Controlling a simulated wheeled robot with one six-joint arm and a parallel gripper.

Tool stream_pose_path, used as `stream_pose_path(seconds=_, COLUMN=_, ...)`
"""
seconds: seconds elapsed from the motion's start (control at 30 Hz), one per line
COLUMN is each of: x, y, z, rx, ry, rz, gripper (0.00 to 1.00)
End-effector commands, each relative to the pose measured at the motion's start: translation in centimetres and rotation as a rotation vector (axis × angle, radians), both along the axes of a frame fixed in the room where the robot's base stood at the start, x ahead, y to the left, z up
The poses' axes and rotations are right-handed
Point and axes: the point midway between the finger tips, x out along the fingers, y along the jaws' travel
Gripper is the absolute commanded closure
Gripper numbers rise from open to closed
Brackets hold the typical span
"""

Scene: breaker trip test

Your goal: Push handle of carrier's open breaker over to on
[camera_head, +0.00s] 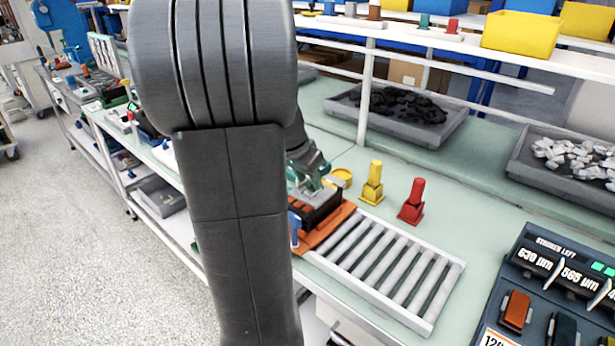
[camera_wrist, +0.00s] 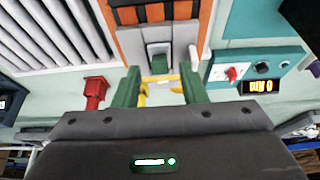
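The orange carrier (camera_wrist: 131,46) lies ahead of my gripper in the wrist view, with black and orange blocks along its far part. It also shows in the head view (camera_head: 322,236), partly hidden by my arm. A grey breaker (camera_wrist: 159,35) sits in the carrier, with a dark green handle (camera_wrist: 160,64) at its near end. My gripper (camera_wrist: 159,76) is open and empty, its two green fingers apart on either side of the handle's line. I cannot tell whether a finger touches the handle. In the head view, my gripper (camera_head: 311,184) is above the carrier's far end.
A teal box (camera_wrist: 258,68) with a red knob and lit display stands beside the carrier. A red stamp-like piece (camera_head: 412,203) and a yellow one (camera_head: 373,185) stand nearby. A roller conveyor (camera_head: 385,265) adjoins the carrier. A dark panel (camera_head: 562,290) is at right.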

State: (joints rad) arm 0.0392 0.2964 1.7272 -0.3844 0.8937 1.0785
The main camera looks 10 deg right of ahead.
Motion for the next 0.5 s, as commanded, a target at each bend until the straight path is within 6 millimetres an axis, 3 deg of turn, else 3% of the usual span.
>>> stream_pose_path(seconds=0.1, x=-0.01, y=0.01, z=0.01, rx=0.0, ry=0.0, rz=0.0, gripper=0.64)
stream_pose_path(seconds=0.3, x=0.0, y=0.02, z=0.01, rx=0.0, ry=0.0, rz=0.0, gripper=1.0)
stream_pose_path(seconds=0.5, x=0.02, y=-0.03, z=0.13, rx=0.004, ry=0.003, rz=0.0, gripper=1.0)
